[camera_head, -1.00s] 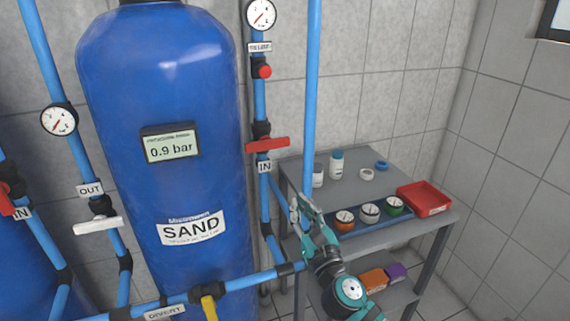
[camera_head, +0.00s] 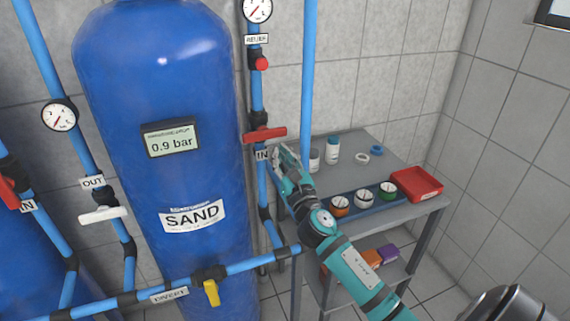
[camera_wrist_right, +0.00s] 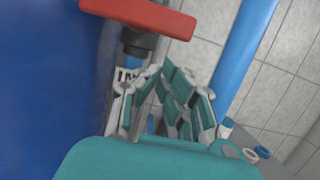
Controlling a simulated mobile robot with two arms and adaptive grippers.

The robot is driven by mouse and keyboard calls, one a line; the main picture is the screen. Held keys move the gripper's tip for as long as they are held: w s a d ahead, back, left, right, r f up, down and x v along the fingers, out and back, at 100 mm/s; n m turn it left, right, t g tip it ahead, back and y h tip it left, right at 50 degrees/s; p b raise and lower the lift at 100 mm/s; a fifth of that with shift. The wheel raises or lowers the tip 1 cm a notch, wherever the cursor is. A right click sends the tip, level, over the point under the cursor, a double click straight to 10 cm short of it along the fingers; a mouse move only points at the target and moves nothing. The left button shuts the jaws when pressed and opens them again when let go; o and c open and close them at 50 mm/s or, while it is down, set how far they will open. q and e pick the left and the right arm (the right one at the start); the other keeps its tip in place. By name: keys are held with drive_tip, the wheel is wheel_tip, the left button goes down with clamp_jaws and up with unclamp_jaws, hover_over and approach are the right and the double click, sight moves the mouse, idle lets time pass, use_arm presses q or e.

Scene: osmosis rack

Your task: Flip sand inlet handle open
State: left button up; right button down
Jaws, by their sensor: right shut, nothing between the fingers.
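The sand inlet handle (camera_head: 265,135) is a red lever on the vertical blue pipe right of the blue SAND tank (camera_head: 190,190). It lies crosswise to the pipe, above the IN label (camera_head: 262,155). In the right wrist view the red handle (camera_wrist_right: 140,16) spans the top left, above the IN label (camera_wrist_right: 124,75). My right gripper (camera_head: 282,150) is just below and right of the handle, apart from it. In the wrist view its fingers (camera_wrist_right: 165,72) are drawn together with nothing held. My left gripper is not in view.
A grey shelf cart (camera_head: 400,160) stands to the right with jars, cups and a red tray (camera_head: 417,184). A tall blue pipe (camera_head: 308,80) rises right of the handle. A white OUT handle (camera_head: 103,216) and a yellow divert handle (camera_head: 211,292) are on other pipes.

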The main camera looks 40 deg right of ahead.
drive_tip(key=shift+r, duration=0.65)
drive_tip(key=n+p, duration=0.1)
drive_tip(key=n, duration=0.1)
drive_tip(key=d+r+n+y+p, duration=0.1)
drive_tip(key=n, duration=0.1)
drive_tip(key=shift+s+p, duration=0.2)
drive_tip(key=shift+p, duration=0.2)
